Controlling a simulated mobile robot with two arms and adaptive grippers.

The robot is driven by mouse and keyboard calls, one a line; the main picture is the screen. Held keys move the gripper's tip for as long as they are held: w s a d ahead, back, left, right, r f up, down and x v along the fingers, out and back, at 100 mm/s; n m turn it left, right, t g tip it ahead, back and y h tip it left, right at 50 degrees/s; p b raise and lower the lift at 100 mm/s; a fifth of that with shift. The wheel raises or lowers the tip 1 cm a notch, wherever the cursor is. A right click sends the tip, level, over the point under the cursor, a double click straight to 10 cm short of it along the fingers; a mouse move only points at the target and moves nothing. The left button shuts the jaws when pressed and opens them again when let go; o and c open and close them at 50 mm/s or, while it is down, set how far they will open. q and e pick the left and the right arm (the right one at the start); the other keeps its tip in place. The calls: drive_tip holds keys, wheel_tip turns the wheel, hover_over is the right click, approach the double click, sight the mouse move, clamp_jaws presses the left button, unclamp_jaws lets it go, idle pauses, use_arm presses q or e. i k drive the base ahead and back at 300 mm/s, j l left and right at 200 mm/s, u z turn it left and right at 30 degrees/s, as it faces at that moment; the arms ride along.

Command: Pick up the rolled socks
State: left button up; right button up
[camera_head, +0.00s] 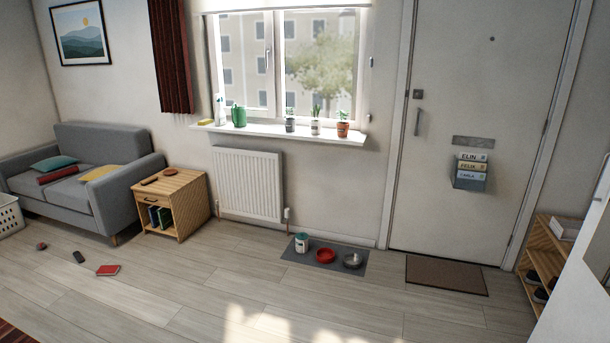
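A small rounded reddish-grey item (41,246) lies on the wooden floor at the left, in front of the grey sofa. It may be the rolled socks, but it is too small to tell for sure. Neither of my grippers is in view.
A dark oblong item (78,257) and a red book (107,270) lie nearby on the floor. A white laundry basket (10,216) stands by the sofa (84,206); a wooden side table (185,222) is right of it. A grey mat (291,254) holds bowls. The middle floor is clear.

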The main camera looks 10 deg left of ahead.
sight(41, 246)
drive_tip(key=i+u, duration=0.3)
drive_tip(key=i, duration=0.25)
drive_tip(key=i+l+u, duration=0.15)
drive_tip(key=i+u, duration=0.15)
drive_tip(key=i, duration=0.2)
drive_tip(key=i+l+u, duration=0.3)
drive_tip(key=i, duration=0.25)
drive_tip(key=i+j+u, duration=0.3)
drive_tip(key=i+u, duration=0.2)
drive_tip(key=i+j+u, duration=0.1)
drive_tip(key=i+u, duration=0.75)
drive_tip(key=u, duration=0.15)
drive_tip(key=i+u, duration=0.1)
drive_tip(key=i, duration=0.8)
drive_tip(key=i+l, duration=0.1)
drive_tip(key=i, duration=0.8)
drive_tip(key=i+z, duration=0.1)
drive_tip(key=i, duration=0.55)
drive_tip(key=i+j+z, duration=0.1)
drive_tip(key=i, duration=0.5)
drive_tip(key=i+j+z, duration=0.2)
drive_tip(key=i+j, duration=0.3)
drive_tip(key=j, duration=0.1)
